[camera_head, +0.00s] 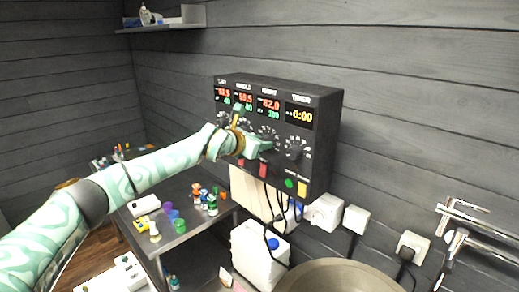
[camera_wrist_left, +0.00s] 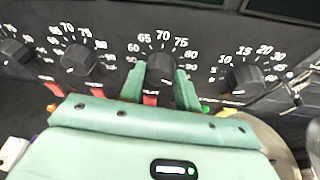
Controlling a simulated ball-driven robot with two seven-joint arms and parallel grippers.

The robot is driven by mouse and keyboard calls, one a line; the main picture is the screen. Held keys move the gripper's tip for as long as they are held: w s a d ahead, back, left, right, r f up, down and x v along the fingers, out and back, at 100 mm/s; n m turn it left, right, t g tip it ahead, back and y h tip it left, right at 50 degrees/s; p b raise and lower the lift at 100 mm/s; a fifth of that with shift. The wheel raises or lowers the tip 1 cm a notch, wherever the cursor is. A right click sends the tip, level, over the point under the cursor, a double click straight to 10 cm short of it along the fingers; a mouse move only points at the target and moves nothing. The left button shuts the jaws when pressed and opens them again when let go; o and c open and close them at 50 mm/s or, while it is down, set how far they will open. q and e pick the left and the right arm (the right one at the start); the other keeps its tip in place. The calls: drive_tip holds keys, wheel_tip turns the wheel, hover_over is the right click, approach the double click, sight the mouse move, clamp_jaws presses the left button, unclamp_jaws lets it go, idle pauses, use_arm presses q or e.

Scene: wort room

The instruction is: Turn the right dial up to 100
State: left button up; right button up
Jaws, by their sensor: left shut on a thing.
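The dark control box (camera_head: 322,130) hangs on the wall with displays across its top and a row of dials below. My left gripper (camera_head: 264,143) reaches the box's front from the left. In the left wrist view its two green fingers stand on either side of the right dial (camera_wrist_left: 160,68), shut on it. Numbers from 60 to 90 show around that dial. The right display (camera_head: 269,108) has a red figure that looks like 82.0 and a green one that looks like 100. My right gripper is not in view.
The timer dial (camera_wrist_left: 246,78) sits just right of the gripper, and another dial (camera_wrist_left: 79,60) just left. Switches and a green button (camera_head: 289,183) sit below. A metal table (camera_head: 178,238) with small bottles, a white canister (camera_head: 259,252) and a large round vessel (camera_head: 335,275) stand underneath.

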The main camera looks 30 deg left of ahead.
use_arm(q)
drive_tip(key=shift+f+m+y+b, duration=0.4)
drive_tip(key=shift+m+b, duration=0.3)
drive_tip(key=shift+b, duration=0.5)
drive_tip(key=shift+r, duration=0.1)
drive_tip(key=o, duration=1)
drive_tip(key=shift+r, duration=0.1)
drive_tip(key=b+v, duration=0.2)
drive_tip(key=v, duration=0.3)
drive_tip(key=b+v, duration=0.2)
drive_tip(key=v, duration=0.4)
drive_tip(key=b+v, duration=0.2)
drive_tip(key=v, duration=0.3)
drive_tip(key=shift+s+a+f+b, duration=0.1)
drive_tip(key=shift+s+f+b, duration=0.15)
drive_tip(key=shift+b, duration=0.1)
